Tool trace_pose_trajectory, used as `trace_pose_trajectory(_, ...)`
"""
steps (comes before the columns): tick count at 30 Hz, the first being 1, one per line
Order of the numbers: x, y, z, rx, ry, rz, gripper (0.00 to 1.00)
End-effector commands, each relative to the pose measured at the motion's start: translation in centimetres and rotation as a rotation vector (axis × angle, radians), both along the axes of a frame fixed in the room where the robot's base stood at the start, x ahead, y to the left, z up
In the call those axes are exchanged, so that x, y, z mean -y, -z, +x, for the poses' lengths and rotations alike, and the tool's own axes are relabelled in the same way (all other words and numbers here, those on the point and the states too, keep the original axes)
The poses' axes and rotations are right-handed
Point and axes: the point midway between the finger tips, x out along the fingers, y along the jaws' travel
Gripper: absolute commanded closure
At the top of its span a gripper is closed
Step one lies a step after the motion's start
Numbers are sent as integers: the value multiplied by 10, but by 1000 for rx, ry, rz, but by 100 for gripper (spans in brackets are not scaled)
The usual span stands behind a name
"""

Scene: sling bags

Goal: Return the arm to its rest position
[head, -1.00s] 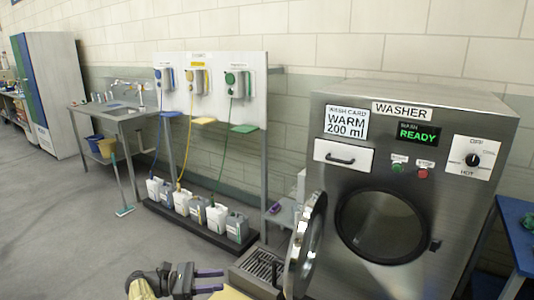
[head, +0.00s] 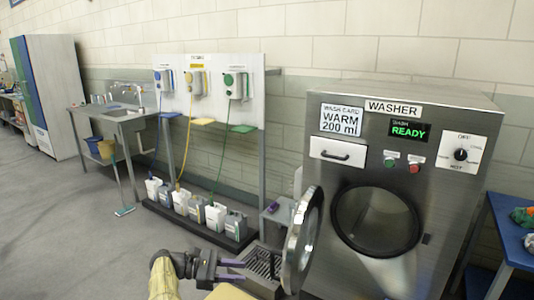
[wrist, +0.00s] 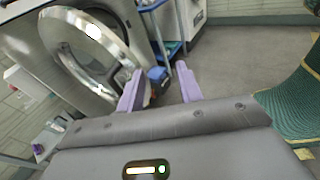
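My gripper (head: 238,270) shows at the bottom of the head view, on my yellow-sleeved arm, left of the washer's open round door (head: 302,240). Its two purple fingers are apart with nothing between them. In the wrist view the fingers (wrist: 160,90) are also spread and empty, with floor and a blue stand behind them. The washer (head: 400,170) is steel, with a green READY display (head: 409,131), a shut drawer (head: 342,151) and a dark drum opening (head: 376,220).
Several jugs (head: 196,208) stand on a dark base under the dispenser board (head: 210,90). A blue table (head: 515,235) is at the right. The grey floor (head: 70,230) at the left is clear.

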Motion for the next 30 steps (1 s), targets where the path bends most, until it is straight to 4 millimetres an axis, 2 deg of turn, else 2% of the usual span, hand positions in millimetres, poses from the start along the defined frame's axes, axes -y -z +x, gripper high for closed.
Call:
trace_pose_trajectory(5, 48, 0, 15, 34, 80, 108, 64)
trace_pose_trajectory(9, 100, 3, 23, 82, 169, 230, 64)
trace_pose_trajectory(14, 164, 15, 19, 168, 297, 412, 64)
trace_pose_trajectory(18, 205, 28, 4, 260, 410, 564, 64)
trace_pose_trajectory(21, 226, 37, -12, 331, 491, 669, 64)
trace_pose_trajectory(25, 245, 47, -36, 430, 593, 796, 64)
trace_pose_trajectory(30, 256, 56, -72, 572, 725, 947, 64)
